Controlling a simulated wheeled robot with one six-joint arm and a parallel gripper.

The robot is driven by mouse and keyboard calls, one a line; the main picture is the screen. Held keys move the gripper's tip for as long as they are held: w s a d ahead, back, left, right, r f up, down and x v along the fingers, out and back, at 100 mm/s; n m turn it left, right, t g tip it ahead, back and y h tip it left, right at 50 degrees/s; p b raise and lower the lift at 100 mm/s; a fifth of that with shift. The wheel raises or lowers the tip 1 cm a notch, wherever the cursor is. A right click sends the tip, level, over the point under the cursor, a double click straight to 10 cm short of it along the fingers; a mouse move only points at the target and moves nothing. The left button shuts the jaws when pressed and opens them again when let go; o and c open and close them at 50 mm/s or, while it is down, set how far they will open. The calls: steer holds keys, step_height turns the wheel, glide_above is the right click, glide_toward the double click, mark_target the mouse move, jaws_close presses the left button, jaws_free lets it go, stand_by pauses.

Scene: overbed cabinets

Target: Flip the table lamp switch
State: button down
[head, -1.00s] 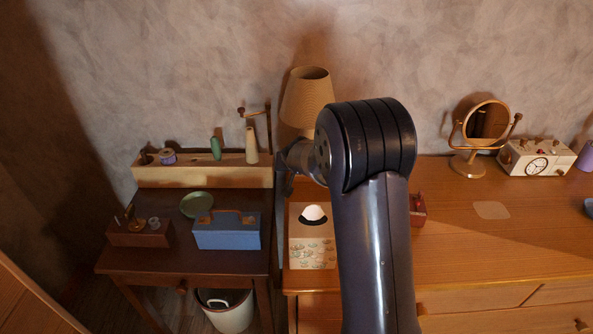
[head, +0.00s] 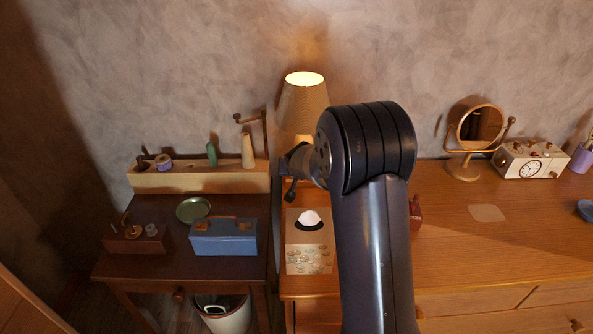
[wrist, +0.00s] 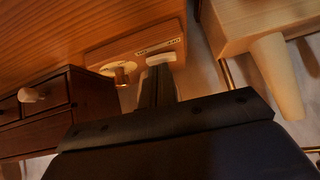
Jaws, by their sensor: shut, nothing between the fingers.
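The table lamp stands against the wall, left of my arm in the head view. Its ribbed shade (head: 303,108) glows from the open top, and my arm hides much of its lower part. My gripper (head: 291,190) is beside the lamp's lower part, fingers shut and empty. In the wrist view the gripper (wrist: 158,82) has its fingertips close to a small pale piece (wrist: 160,58) on a wooden plate (wrist: 105,52), which looks like the lamp's base. I cannot tell whether they touch. A brass knob or stem (wrist: 122,72) stands on the same plate.
A tissue box (head: 310,262) stands just in front of my gripper. A dark small chest of drawers (wrist: 40,112) is close by in the wrist view. The blue case (head: 224,238) and wooden rack (head: 200,180) are left; the mirror (head: 480,125) and clock radio (head: 530,160) are right.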

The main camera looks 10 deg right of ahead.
step_height(320, 180, up, 5)
steer(key=p, duration=0.2)
steer(key=shift+d+f+p, duration=0.15)
steer(key=shift+f+p, duration=0.05)
steer(key=shift+p, duration=0.2)
steer(key=d+b+v, duration=0.1)
steer(key=v, duration=0.8)
steer(key=shift+s+a, duration=0.4)
steer(key=shift+b, duration=0.3)
steer(key=shift+w+a+r+b, duration=0.1)
steer(key=shift+a+r+b, duration=0.1)
steer(key=shift+a+b, duration=0.35)
steer(key=shift+a, duration=0.15)
